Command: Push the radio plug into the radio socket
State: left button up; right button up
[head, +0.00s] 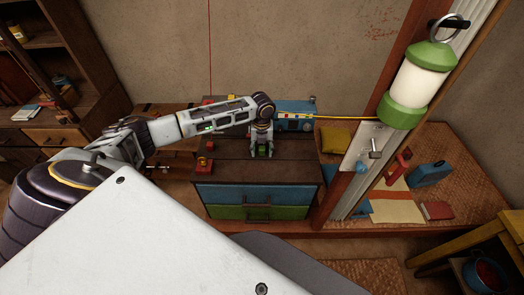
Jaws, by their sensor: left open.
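A blue radio (293,108) with a round light dial stands at the back right of the dark chest top. A yellow cable (345,117) runs from near its right side toward the post. My left gripper (262,151) points down over the chest top, in front of the radio. It is open, and a small green thing (263,149) shows at its fingers; I cannot tell whether they touch it. I cannot make out the radio plug or the radio socket for certain. My right gripper is out of view.
The wooden chest (296,174) has blue and green drawer fronts. A red block (204,166) sits at its left edge. A wooden post (372,110) with a white panel and a green lantern (416,82) stands on the right. A red cord (210,45) hangs behind.

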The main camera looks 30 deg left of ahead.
aim_at(262, 148)
pick_arm(q)
jog(key=c, duration=1)
jog(key=shift+r, duration=0.1)
jog(key=shift+c, duration=0.2)
notch_tip(262, 148, up, 10)
jog(key=shift+f+b, duration=0.1)
jog(key=shift+b, duration=0.5)
